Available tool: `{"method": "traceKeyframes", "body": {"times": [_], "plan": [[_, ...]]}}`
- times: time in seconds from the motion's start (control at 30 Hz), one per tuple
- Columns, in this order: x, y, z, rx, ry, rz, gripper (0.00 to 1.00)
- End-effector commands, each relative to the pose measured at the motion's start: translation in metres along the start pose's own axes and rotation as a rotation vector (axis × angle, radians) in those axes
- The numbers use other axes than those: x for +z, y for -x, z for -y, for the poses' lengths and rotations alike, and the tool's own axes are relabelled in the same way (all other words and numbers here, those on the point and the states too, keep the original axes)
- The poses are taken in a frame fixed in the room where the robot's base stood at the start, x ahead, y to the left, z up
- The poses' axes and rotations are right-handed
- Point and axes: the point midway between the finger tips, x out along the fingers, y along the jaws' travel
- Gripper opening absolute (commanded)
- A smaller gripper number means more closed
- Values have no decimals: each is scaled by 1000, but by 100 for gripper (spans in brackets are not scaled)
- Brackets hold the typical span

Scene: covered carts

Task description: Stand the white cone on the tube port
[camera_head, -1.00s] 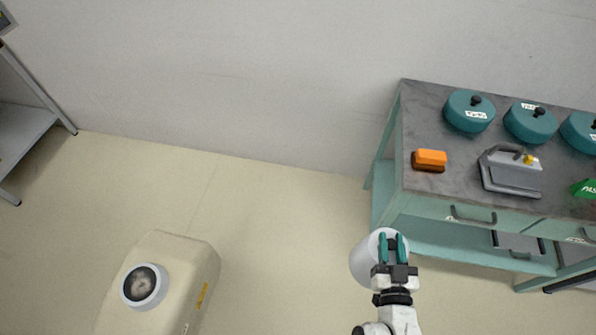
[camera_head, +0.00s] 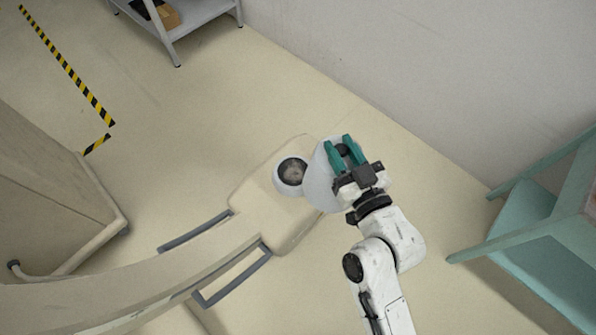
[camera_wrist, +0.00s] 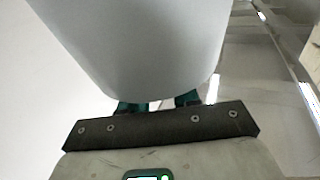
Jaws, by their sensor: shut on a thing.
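My gripper (camera_head: 346,153) is shut on the white cone (camera_head: 319,182) in the head view, with its teal fingers at the cone's top. The cone also fills the upper middle of the wrist view (camera_wrist: 145,40), where it hides most of the fingers. The tube port (camera_head: 292,171) is a white ring with a dark round centre on the beige machine. It lies just left of the cone in the head view. The cone overlaps the port's right edge in the picture; I cannot tell the height between them.
The beige machine body (camera_head: 262,205) has grey side rails (camera_head: 235,282). A teal cart (camera_head: 520,225) stands at the right and a grey shelf (camera_head: 190,22) at the top. A large beige unit (camera_head: 50,190) is at the left. Open floor lies between.

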Motion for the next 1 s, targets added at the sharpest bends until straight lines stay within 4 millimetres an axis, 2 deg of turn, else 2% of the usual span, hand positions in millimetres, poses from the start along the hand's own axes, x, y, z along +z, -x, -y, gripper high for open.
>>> {"method": "traceKeyframes", "body": {"times": [0.17,0.57,0.6,0.7,0.8,1.0], "plan": [[-6,-14,13,-30,2,-1,0],[25,-84,37,-29,3,-1,0],[28,-90,39,-29,3,-1,0],[56,-104,44,-29,2,0,0],[71,-116,48,-28,3,-1,0],[83,-127,52,-28,3,-2,0]]}}
